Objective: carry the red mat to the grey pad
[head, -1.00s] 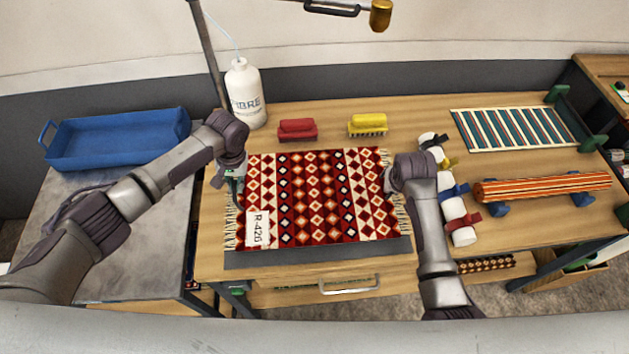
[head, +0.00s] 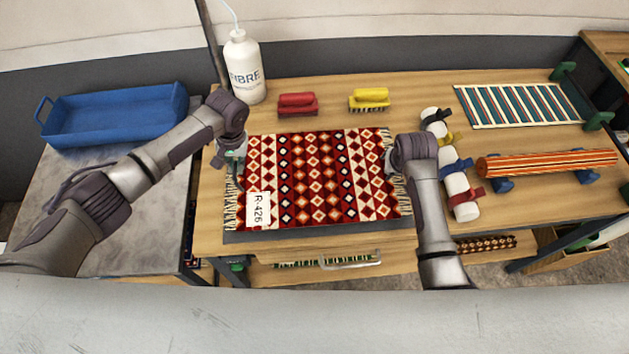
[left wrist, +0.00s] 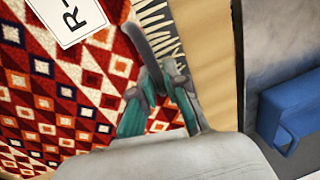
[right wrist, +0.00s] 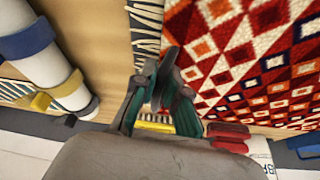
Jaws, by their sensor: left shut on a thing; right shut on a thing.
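The red mat (head: 318,180), patterned with diamonds and fringed at both ends, is spread flat with a white R-426 label. It lies over or just above the grey pad (head: 300,231), which shows only as a dark strip along the mat's front side. My left gripper (head: 237,176) is shut on the mat's left fringed end; its fingers also show in the left wrist view (left wrist: 160,80). My right gripper is shut on the right end, its fingers seen in the right wrist view (right wrist: 165,85) and mostly hidden in the head view. I cannot tell whether the mat touches the pad.
A red brush (head: 297,104), a yellow brush (head: 369,99) and a white bottle (head: 243,68) stand behind the mat. A striped orange roll (head: 545,163) is farther right; a blue tray (head: 115,117) is left.

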